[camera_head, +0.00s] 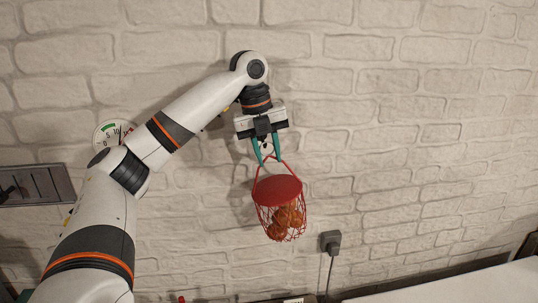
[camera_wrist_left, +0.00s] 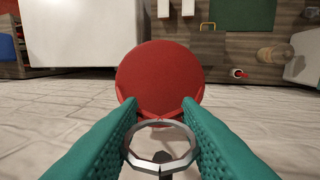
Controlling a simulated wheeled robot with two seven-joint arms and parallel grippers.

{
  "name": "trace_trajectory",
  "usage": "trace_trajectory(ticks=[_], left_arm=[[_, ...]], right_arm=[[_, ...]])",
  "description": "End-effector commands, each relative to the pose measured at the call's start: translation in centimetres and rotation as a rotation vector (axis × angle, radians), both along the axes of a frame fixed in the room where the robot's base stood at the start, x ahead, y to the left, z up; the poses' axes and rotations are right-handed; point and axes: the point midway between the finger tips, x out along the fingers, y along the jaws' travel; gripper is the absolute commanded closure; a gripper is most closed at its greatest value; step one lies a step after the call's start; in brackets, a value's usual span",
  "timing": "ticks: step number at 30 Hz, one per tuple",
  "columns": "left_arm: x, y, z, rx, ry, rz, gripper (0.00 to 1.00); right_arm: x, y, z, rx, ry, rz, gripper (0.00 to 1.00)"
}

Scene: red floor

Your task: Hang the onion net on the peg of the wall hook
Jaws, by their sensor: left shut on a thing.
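The onion net (camera_head: 277,190) is a red mesh bag with a round red top and several orange-brown onions inside. It hangs below my left gripper (camera_head: 265,158) in front of the brick wall. In the left wrist view, the red top (camera_wrist_left: 160,78) lies beyond the green fingers. A grey metal ring (camera_wrist_left: 160,147) at the end of the red straps sits between the fingertips of my left gripper (camera_wrist_left: 160,128), which is shut on it. A small dark piece shows through the ring; I cannot tell whether it is the hook's peg. The wall hook is not clearly visible. My right gripper is not in view.
A grey plug (camera_head: 330,242) with a cable is below right of the net. A white surface (camera_head: 460,285) fills the lower right. The wall right of the net is clear.

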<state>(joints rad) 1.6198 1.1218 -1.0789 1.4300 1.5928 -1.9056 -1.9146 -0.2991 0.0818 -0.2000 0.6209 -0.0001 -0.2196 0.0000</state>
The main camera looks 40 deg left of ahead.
Motion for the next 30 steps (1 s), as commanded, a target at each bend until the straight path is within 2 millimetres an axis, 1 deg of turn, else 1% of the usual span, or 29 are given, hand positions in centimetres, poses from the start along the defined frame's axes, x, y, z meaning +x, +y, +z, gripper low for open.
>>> trace_trajectory(ticks=[6,12,30], left_arm=[[0.7,0.9,-0.3,-0.001,-0.002,0.002,1.00],[1.1,1.4,-0.7,-0.001,-0.002,0.001,1.00],[1.3,1.5,-1.1,0.001,0.001,-0.001,1.00]], right_arm=[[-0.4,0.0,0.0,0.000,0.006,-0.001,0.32],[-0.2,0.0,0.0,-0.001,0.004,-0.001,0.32],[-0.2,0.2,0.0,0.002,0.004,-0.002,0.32]])
